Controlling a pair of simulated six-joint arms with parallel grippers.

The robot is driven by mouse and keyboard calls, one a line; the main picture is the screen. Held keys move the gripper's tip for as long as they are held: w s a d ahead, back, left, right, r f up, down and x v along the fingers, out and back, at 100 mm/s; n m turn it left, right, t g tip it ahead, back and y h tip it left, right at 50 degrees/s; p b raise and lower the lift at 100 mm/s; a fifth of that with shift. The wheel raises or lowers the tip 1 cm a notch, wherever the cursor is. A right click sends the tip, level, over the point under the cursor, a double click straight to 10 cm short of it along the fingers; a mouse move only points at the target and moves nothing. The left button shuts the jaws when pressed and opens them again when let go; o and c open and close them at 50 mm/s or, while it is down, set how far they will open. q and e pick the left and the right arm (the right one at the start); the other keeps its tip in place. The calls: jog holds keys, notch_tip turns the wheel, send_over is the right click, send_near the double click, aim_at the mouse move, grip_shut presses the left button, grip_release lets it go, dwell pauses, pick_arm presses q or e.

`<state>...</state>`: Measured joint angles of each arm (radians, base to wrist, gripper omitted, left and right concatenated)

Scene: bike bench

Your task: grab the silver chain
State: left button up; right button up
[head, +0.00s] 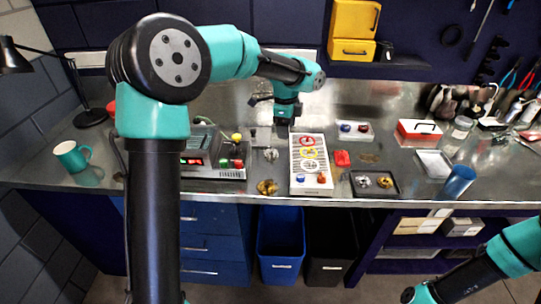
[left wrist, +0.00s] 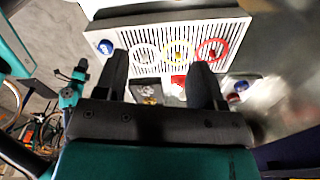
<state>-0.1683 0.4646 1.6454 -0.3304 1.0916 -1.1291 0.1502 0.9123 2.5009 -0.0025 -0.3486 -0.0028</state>
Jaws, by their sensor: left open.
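A small silver clump (head: 271,154), which looks like the silver chain, lies on the steel bench just left of the white slotted board in the head view. Its links are too small to make out. A gold-coloured clump (head: 267,187) lies nearer the front edge. My left gripper (head: 285,119) is above the bench, behind and slightly right of the silver clump, and not touching it. In the left wrist view its two fingers (left wrist: 159,84) are spread, with nothing seen held between them. I cannot pick out the silver clump there.
The white slotted board (head: 310,179) carries red, yellow and pale rings. Right of it are a red block (head: 342,158) and a dark tray (head: 388,192) with small metal parts. A grey device (head: 229,174) stands left. A teal mug (head: 72,156) and a blue cup (head: 458,181) stand farther out.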

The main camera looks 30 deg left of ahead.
pick_arm(q)
jog(key=w+a+r+n+y, duration=0.1)
jog(key=w+a+r+y, duration=0.1)
jog(key=w+a+r, duration=0.1)
jog(key=shift+a, duration=0.9)
jog(key=shift+f, duration=0.1)
send_over(272, 151)
jog(key=s, duration=0.1)
jog(key=f, duration=1.1)
jog(key=shift+s+d+f, duration=0.15)
jog(key=shift+d+f, duration=0.15)
jog(key=shift+d, duration=0.1)
jog(key=shift+f, duration=0.3)
jog(key=shift+a+f, duration=0.15)
jog(key=shift+f, duration=2.45)
